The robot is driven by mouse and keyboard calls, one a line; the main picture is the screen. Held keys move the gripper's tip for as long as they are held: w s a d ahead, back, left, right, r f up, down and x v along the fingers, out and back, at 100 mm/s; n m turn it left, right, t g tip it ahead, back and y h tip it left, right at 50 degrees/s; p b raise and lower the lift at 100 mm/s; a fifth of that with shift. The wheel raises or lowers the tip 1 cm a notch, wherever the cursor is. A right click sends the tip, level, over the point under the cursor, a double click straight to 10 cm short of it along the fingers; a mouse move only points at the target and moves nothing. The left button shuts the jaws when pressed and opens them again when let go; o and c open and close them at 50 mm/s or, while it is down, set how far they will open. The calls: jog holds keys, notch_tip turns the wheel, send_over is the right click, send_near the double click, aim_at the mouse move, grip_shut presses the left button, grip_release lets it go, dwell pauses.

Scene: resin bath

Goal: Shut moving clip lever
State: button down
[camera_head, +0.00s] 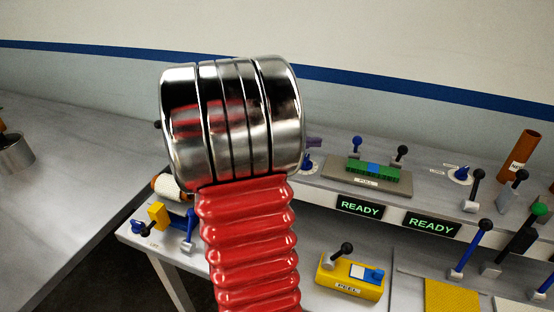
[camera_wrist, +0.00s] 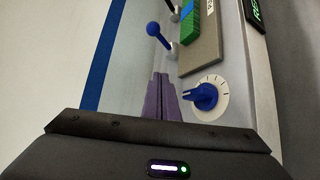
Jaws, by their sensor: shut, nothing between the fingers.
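A grey plate (camera_head: 340,180) on the back shelf carries a green and blue block (camera_head: 372,169). A blue-knobbed lever (camera_head: 357,145) stands behind it and a black-knobbed lever (camera_head: 402,153) at its right end. I cannot tell which is the moving clip lever. In the wrist view the blue-knobbed lever (camera_wrist: 153,29) is just beyond my gripper (camera_wrist: 162,76), beside the green block (camera_wrist: 190,27). My gripper's purple fingers are together, empty and apart from the lever. In the head view my arm hides most of the gripper; a bit of purple (camera_head: 314,142) shows.
A blue dial (camera_wrist: 205,96) lies close to the right of my fingers in the wrist view. Green READY displays (camera_head: 360,207) line the shelf front. A yellow block with a black-knobbed lever (camera_head: 350,277) sits below. More levers stand at right, with an orange tube (camera_head: 521,157).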

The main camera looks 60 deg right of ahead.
jog(key=w+a+f, duration=0.1)
jog(key=w+a, duration=0.1)
jog(key=w+a+f, duration=0.1)
jog(key=w+a, duration=0.1)
jog(key=a, duration=0.1)
jog(key=w+a+f, duration=0.1)
jog(key=w+a, duration=0.1)
jog(key=shift+w+a, duration=0.3)
jog(key=shift+a, duration=0.1)
dwell(0.5)
jog(key=w+a+n+t+y, duration=0.1)
jog(key=a+t, duration=0.4)
jog(key=a, duration=1)
jog(key=w+a+r+n+t+y, duration=0.1)
jog(key=w+a+t+y, duration=0.3)
jog(key=a, duration=1)
jog(key=w+a+n+t+y, duration=0.3)
jog(key=a+t+y, duration=0.3)
jog(key=a, duration=0.9)
jog(key=shift+a+r, duration=0.15)
jog(key=shift+a, duration=0.15)
jog(key=shift+w+d, duration=0.1)
jog(key=shift+d, duration=0.05)
